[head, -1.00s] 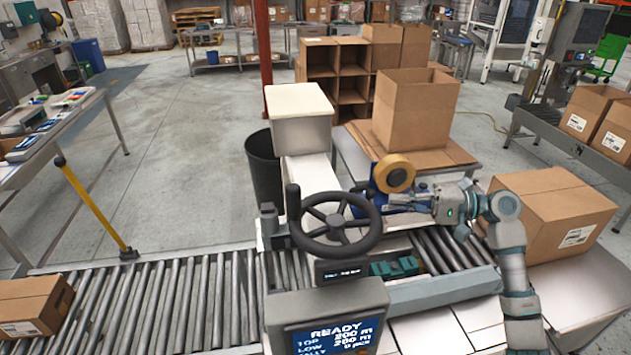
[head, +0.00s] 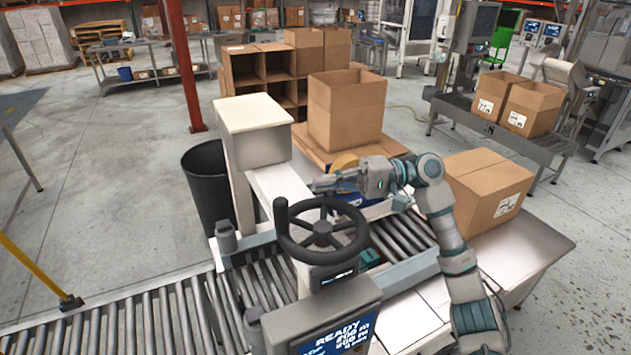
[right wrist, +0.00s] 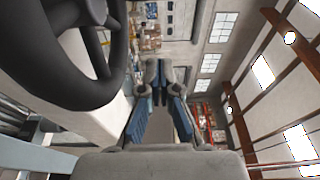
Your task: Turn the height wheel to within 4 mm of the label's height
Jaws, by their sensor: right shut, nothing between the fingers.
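The black height wheel (head: 322,232) has spokes and an upright knob (head: 282,214) on its left rim. It stands above a screen (head: 335,335) that shows READY and some blurred figures. My right gripper (head: 318,185) is shut and empty, just behind the wheel's far rim in the head view, its fingers pointing left. In the right wrist view the wheel (right wrist: 115,75) fills the upper left, beside my right gripper's fingers (right wrist: 158,75). I cannot tell whether they touch it. A small display (head: 335,275) below the wheel is too blurred to read. My left gripper is out of view.
A roller conveyor (head: 150,325) runs under the machine. A tape roll (head: 345,163) and an open carton (head: 345,115) are behind my right gripper. A closed carton (head: 480,190) stands right of my arm. A dark bin (head: 205,180) is at the left.

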